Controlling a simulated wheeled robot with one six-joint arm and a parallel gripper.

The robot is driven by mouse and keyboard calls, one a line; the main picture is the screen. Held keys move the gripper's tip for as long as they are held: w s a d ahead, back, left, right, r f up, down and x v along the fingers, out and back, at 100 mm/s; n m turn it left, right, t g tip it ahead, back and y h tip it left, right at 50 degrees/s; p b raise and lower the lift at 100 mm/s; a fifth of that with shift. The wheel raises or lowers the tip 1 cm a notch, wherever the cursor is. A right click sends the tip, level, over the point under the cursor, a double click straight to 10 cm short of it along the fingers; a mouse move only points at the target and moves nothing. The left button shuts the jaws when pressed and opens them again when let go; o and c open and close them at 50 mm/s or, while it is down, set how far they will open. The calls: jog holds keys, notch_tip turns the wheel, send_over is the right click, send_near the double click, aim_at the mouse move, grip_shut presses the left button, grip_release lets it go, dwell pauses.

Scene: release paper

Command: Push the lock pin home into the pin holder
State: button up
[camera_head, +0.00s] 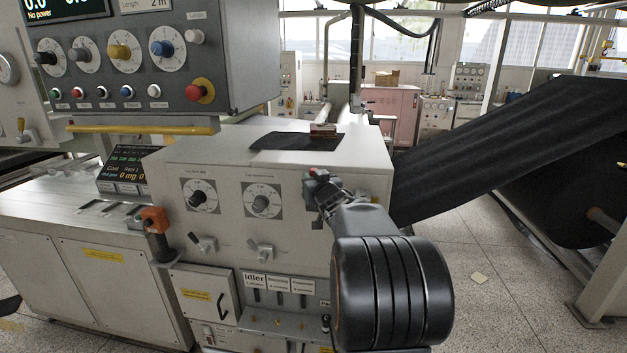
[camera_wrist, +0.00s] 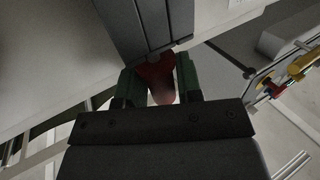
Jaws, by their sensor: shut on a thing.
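My gripper (camera_wrist: 158,70) is shut on a red, tapered piece, which appears to be the lock pin (camera_wrist: 158,85), between its two green-padded fingers in the wrist view. The red piece's far end meets a dark grey upright part, which looks like the pin holder (camera_wrist: 128,22). How deep the pin sits in it cannot be told. In the head view my gripper (camera_head: 318,190) is at the right end of the grey machine's front panel, with a small bit of red showing at its tip. My arm and gripper hide most of the holder there.
The grey machine cabinet (camera_head: 290,152) has two dials and small levers left of my gripper. An orange-topped handle (camera_head: 155,228) stands further left. A black web (camera_head: 500,140) slopes up at the right. The speckled floor (camera_head: 500,300) at the lower right is mostly clear.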

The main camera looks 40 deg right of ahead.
jog(key=shift+f+b, duration=0.7)
jog(key=shift+f, duration=0.2)
jog(key=o, duration=1)
jog(key=v, duration=1.3)
jog(key=shift+s, duration=0.4)
jog(key=shift+a+r, duration=0.1)
